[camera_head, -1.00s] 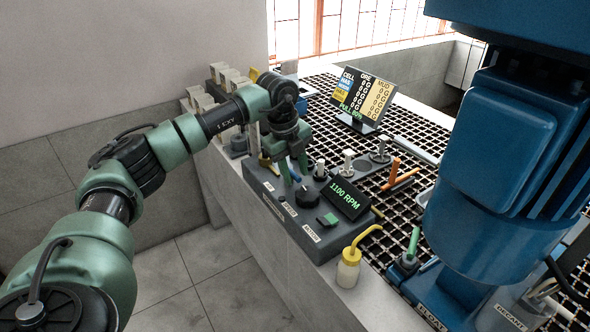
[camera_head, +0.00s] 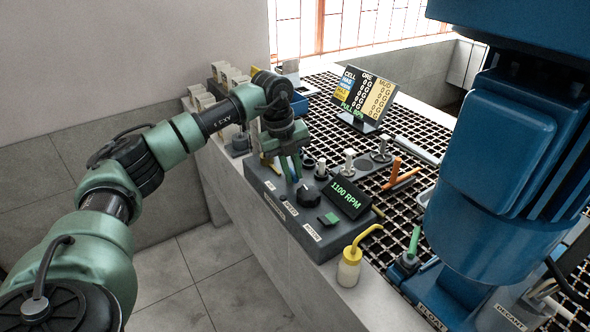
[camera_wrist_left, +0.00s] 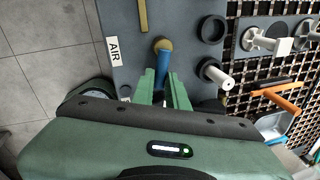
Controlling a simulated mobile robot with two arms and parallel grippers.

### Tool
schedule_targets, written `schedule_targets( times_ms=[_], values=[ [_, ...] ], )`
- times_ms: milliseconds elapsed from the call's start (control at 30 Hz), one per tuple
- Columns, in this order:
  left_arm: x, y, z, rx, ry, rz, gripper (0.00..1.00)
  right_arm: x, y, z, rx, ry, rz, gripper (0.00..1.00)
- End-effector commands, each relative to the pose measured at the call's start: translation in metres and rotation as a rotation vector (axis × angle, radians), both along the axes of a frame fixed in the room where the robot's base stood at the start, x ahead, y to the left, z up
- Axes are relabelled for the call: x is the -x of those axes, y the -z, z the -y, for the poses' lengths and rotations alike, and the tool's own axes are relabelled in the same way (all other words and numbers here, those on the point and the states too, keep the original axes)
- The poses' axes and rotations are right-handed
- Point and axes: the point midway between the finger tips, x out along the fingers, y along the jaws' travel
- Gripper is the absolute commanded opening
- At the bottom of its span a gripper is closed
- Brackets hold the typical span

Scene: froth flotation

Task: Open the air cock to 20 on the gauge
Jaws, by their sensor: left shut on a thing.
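The air cock has a brass hub (camera_wrist_left: 162,44) and a blue lever (camera_wrist_left: 161,70), beside the white AIR label (camera_wrist_left: 114,51) on the grey control box (camera_head: 262,190). My left gripper (camera_head: 291,172) is over the box's far left end in the head view. In the left wrist view its green fingers (camera_wrist_left: 163,88) are shut on the blue lever, one on each side. The hub stands just beyond the fingertips. I cannot make out a gauge reading; my gripper and wrist cover part of the box. My right gripper is not in view.
Beside the gripper are a black knob (camera_head: 308,197), a green button (camera_head: 328,218) and a 1100 RPM display (camera_head: 346,194). A yellow-capped bottle (camera_head: 349,270) stands at the box's near end. A big blue machine (camera_head: 495,170) fills the right. A screen (camera_head: 366,97) stands behind on the grating.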

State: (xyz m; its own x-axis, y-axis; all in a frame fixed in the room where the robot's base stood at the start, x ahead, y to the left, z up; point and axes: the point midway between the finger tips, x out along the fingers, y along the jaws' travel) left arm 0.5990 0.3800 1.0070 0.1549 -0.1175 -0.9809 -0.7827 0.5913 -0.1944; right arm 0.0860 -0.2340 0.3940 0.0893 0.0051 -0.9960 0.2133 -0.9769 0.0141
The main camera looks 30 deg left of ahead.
Motion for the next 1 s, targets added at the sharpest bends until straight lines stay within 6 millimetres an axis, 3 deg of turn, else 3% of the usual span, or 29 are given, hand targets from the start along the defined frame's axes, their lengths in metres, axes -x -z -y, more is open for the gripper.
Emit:
schedule_targets(
  times_ms=[500,1000],
  values=[
    [0.006,-0.002,-0.011,0.001,0.333,0.003,0.00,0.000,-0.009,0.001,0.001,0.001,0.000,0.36],
    [0.007,-0.002,-0.013,0.000,0.402,0.005,0.00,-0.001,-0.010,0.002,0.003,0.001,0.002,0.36]
  ],
)
